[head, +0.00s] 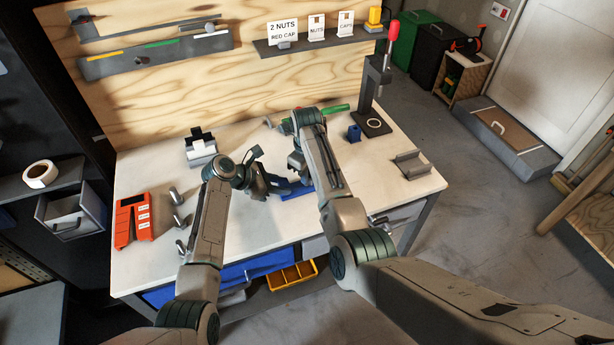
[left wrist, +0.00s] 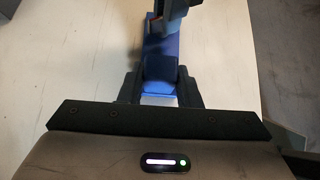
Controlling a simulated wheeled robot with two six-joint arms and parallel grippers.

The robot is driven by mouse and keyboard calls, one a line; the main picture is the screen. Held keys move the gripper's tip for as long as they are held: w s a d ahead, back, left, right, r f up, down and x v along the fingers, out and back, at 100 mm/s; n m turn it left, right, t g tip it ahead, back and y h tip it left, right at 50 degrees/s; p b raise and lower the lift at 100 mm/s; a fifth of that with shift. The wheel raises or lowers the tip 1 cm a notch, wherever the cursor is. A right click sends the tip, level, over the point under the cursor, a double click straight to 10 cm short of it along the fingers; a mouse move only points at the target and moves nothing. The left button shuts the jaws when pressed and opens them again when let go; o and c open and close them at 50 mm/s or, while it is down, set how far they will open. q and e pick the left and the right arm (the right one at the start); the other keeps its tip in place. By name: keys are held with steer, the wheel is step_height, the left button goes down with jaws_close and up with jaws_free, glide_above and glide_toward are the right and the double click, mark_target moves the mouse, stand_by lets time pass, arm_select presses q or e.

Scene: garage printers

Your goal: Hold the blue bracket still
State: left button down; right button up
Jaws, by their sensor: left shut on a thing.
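The blue bracket (head: 297,192) lies on the white workbench near its middle, partly covered by my arms in the head view. In the left wrist view the blue bracket (left wrist: 161,62) runs away from me between dark fingers. My left gripper (head: 272,186) is shut on it; the left gripper (left wrist: 160,84) has one finger on each side of the near end. My right gripper (head: 299,166) is low at the far side of the bracket.
An arbor press with a red knob (head: 393,28) stands at the back right, beside a small blue block (head: 354,133). A grey tray (head: 411,165) is at the right. A green tool (head: 333,110) lies behind my right arm.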

steer(key=o, duration=0.3)
steer(key=shift+r, duration=1.6)
